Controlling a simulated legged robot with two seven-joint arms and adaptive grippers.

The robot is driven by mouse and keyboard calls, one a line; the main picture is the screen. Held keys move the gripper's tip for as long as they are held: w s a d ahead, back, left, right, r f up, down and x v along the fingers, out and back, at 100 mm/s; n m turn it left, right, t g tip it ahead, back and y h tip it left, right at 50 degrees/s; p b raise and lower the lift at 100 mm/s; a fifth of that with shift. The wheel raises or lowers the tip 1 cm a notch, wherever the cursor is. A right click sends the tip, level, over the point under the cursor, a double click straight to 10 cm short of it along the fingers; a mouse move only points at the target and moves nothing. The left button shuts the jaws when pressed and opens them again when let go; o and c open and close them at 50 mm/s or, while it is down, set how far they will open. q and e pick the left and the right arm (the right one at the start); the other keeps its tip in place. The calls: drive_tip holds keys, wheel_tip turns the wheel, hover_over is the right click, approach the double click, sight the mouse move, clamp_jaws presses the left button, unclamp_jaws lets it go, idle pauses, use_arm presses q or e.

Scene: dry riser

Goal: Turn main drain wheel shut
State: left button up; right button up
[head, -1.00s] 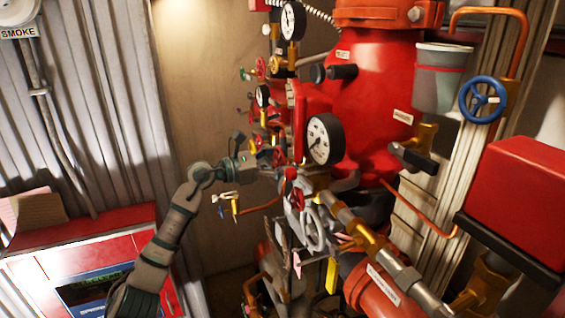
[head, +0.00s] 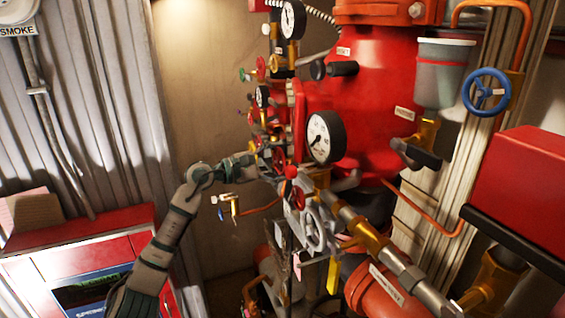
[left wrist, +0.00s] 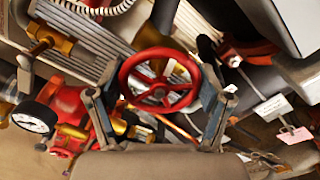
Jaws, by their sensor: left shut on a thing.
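A red spoked handwheel (left wrist: 159,90) fills the middle of the left wrist view. My left gripper (left wrist: 161,103) has one finger on each side of its rim and is shut on it. In the head view my left gripper (head: 268,160) reaches in from the left to a red wheel (head: 278,158) on the valve cluster, partly hidden by pipework. Below it are another red wheel (head: 298,201) and a larger grey wheel (head: 315,229). I cannot read a label that names the main drain wheel. My right gripper is not in view.
A large white-faced gauge (head: 325,138) sits right of the gripper, before the red riser body (head: 365,110). A blue wheel (head: 486,92) and a red box (head: 525,195) are at the right. A red cabinet (head: 85,235) stands at lower left.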

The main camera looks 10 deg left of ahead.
use_arm(q)
drive_tip(key=shift+w+f, duration=0.1)
drive_tip(key=shift+f, duration=0.35)
drive_tip(key=o, duration=1.1)
drive_tip(key=shift+r, duration=0.1)
drive_tip(key=shift+s+a+r, duration=0.2)
drive_tip(key=shift+a, duration=0.1)
drive_tip(key=shift+s+a, duration=0.15)
drive_tip(key=shift+a, duration=0.2)
drive_tip(key=v, duration=1.1)
drive_tip(key=shift+a, duration=0.2)
